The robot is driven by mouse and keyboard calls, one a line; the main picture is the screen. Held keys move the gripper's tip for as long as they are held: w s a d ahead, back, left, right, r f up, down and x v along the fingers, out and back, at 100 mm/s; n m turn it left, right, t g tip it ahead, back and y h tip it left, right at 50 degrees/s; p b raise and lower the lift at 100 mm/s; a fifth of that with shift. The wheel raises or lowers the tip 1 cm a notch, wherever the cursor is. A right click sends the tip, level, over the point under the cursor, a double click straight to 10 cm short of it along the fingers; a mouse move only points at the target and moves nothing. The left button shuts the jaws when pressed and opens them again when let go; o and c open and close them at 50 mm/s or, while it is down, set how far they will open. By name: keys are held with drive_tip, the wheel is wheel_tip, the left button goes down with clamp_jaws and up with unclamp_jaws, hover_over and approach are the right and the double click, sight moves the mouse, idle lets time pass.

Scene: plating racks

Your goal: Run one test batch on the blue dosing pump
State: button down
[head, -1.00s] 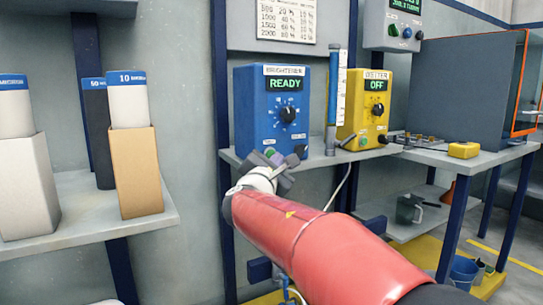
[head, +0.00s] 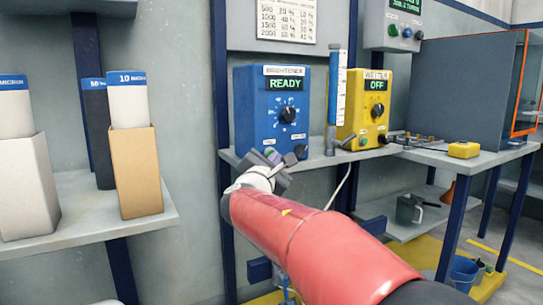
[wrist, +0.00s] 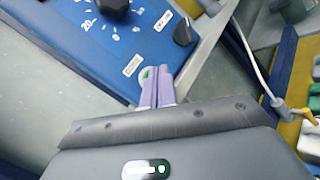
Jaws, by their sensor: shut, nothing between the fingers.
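The blue dosing pump (head: 258,112), labelled "BRIGHTENER", stands on a grey shelf, and its green display (head: 285,84) reads "READY". Its black dial (head: 289,115) sits mid-face with a ring of marks around it. My gripper (head: 270,152) is at the pump's lower front edge. In the wrist view its two purple fingers (wrist: 157,76) are together, with nothing between them. A green button (wrist: 146,73) shows right beside the fingertips, partly covered; I cannot tell whether they touch. A black knob (wrist: 184,32) is to the right on the same panel.
A yellow pump (head: 372,112) labelled "WETTER" reads "OFF" to the right. A blue-and-white upright cylinder (head: 337,88) stands between the pumps. A thin white hose hangs below the shelf (head: 323,158). Filter cartridges in boxes (head: 137,172) occupy the left shelf.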

drive_tip(key=shift+w+a, duration=0.25)
drive_tip(key=shift+w, duration=0.15)
idle(0.7)
drive_tip(key=shift+s, duration=0.1)
drive_tip(key=shift+s+d+b, duration=0.5)
drive_tip(key=shift+s+b, duration=0.05)
drive_tip(key=shift+s, duration=0.1)
drive_tip(key=shift+s+d+b, duration=0.65)
drive_tip(key=shift+s+d, duration=0.05)
drive_tip(key=shift+s, duration=0.35)
drive_tip(key=shift+s+d+b, duration=0.65)
drive_tip(key=shift+s+d, duration=0.05)
drive_tip(key=shift+s, duration=0.35)
